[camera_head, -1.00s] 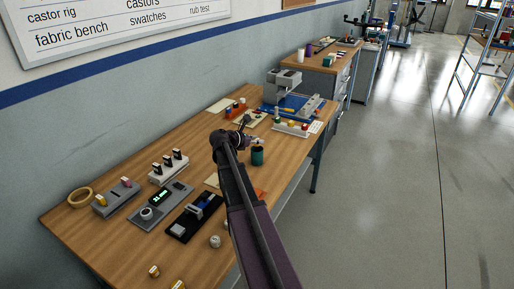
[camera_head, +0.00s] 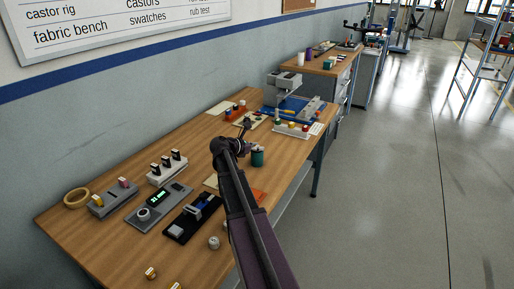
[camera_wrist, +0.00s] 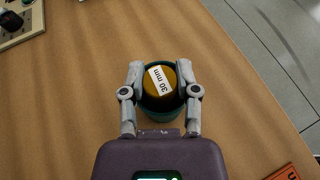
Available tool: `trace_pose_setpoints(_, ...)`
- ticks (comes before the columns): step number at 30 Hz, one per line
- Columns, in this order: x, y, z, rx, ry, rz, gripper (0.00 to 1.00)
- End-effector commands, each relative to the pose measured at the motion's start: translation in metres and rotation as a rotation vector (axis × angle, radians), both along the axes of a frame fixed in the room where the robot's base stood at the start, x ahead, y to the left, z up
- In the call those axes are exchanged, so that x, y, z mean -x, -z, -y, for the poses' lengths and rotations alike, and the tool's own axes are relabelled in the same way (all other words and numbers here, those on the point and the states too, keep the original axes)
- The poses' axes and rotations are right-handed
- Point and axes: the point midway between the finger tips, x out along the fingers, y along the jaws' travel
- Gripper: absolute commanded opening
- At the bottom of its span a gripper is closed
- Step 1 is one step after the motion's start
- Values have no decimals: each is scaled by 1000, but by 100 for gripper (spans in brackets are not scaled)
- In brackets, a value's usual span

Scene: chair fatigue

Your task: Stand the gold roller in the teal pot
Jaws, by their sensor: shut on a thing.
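The gold roller (camera_wrist: 161,80) shows its round end with a white "30 mm" label in the wrist view. My gripper (camera_wrist: 161,72) is shut on it, one finger on each side. The teal pot (camera_wrist: 148,114) is around and below the roller in that view; its rim shows past the roller. The roller looks to be within the pot's mouth, but I cannot tell how deep it sits. In the head view the teal pot (camera_head: 257,158) stands upright near the bench's right edge. My arm hides the roller and fingertips there.
Two small gold-coloured pieces (camera_head: 151,272) lie at the bench's near edge. A white knob-like piece (camera_head: 214,242) is beside my arm. Grey and black devices (camera_head: 160,206) fill the left. A blue-based rig (camera_head: 292,104) stands behind. An orange card (camera_wrist: 284,173) lies near the pot.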

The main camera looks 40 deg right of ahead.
Motion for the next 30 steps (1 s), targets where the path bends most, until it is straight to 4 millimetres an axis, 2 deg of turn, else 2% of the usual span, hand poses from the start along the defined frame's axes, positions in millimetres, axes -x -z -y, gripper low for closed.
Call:
trace_pose_setpoints(12, 1, 8, -1, -7, 2, 1, 0)
trace_pose_setpoints(13, 1, 8, -1, -7, 3, 1, 44)
trace_pose_setpoints(16, 1, 9, -1, -8, 3, 1, 73)
trace_pose_setpoints(30, 0, 9, -2, -7, 0, 1, 75)
